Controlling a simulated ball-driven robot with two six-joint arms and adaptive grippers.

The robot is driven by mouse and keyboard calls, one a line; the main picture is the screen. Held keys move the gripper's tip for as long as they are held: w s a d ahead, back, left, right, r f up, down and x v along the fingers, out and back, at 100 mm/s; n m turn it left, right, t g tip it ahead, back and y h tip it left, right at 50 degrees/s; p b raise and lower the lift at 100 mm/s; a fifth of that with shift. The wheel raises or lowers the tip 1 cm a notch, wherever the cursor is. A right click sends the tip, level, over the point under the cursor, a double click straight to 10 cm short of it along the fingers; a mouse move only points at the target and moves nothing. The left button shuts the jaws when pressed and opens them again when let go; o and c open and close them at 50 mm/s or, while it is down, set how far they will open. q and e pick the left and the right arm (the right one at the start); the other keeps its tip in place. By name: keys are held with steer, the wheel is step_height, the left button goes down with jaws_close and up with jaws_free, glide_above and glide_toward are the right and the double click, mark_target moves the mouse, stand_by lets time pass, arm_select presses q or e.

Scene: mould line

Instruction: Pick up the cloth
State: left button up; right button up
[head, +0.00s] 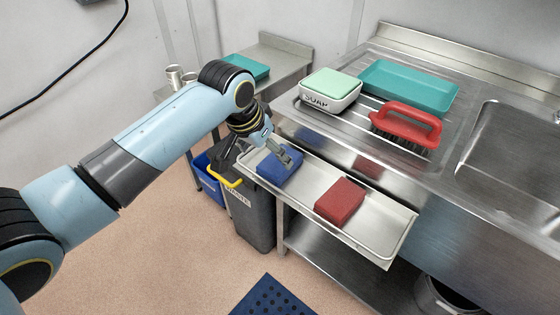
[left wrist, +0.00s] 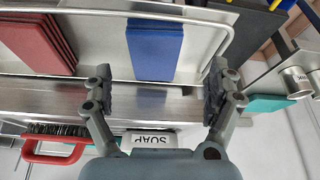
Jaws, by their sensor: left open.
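A blue folded cloth (head: 272,174) lies on a narrow steel tray shelf (head: 375,226) in front of the sink counter. A red folded cloth (head: 339,201) lies on the same shelf to its right. My left gripper (head: 284,158) is open and empty, its fingers over the far part of the blue cloth in the head view. In the left wrist view the blue cloth (left wrist: 155,48) lies beyond the open fingertips (left wrist: 160,77), roughly centred between them. The red cloth (left wrist: 40,37) is at upper left there. I cannot tell whether a finger touches the blue cloth. My right gripper is not in view.
A soap box (head: 330,92), a red brush (head: 406,127) and a teal tray (head: 410,87) stand on the counter behind the shelf, left of the sink basin (head: 515,155). A waste bin (head: 250,205) stands below left. The shelf has a raised rim.

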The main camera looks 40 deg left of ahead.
mark_target(276, 163)
arm_select(q)
steer(key=x, duration=0.6)
steer(key=shift+w+d+f, duration=0.1)
steer(key=shift+w+d, duration=0.2)
steer(key=shift+d, duration=0.1)
steer(key=c, duration=1.3)
steer(key=shift+o, duration=0.2)
step_height(276, 163, up, 18)
steer(key=shift+p, duration=0.3)
